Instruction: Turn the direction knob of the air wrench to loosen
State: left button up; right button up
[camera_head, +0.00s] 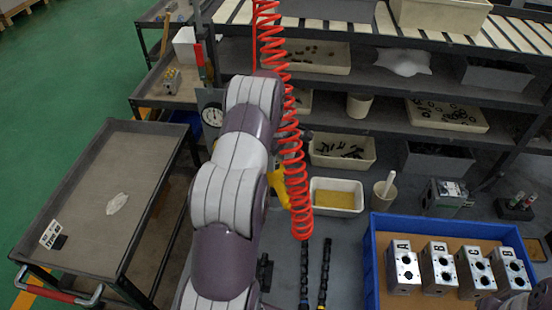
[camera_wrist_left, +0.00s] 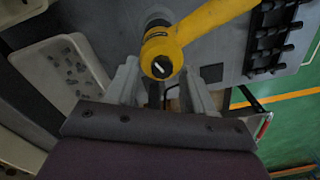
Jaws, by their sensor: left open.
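The yellow air wrench (camera_head: 280,187) shows in part behind my left arm in the head view. In the left wrist view its yellow body (camera_wrist_left: 205,22) runs to the upper right. Its round end faces the camera, with a black direction knob (camera_wrist_left: 161,68) bearing a white mark. My left gripper (camera_wrist_left: 159,80) is open, its two pale fingers on either side of the wrench's round end. I cannot tell whether they touch it. In the head view my arm hides this gripper.
A red coiled hose (camera_head: 293,150) hangs beside my left arm. A blue crate (camera_head: 372,255) with lettered metal blocks (camera_head: 402,268) stands at the lower right. Shelves with parts bins (camera_head: 342,151) stand behind. A grey cart (camera_head: 90,170) is at the left, with green floor beyond.

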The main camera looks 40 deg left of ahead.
aim_at(277, 163)
pick_arm(q)
notch_tip(277, 163, up, 5)
jog(key=shift+w+f+p, duration=0.15)
jog(key=shift+f+p, duration=0.05)
jog(key=shift+p, duration=0.15)
notch_tip(277, 163, up, 8)
jog(key=p, duration=0.6)
jog(key=shift+f, duration=0.2)
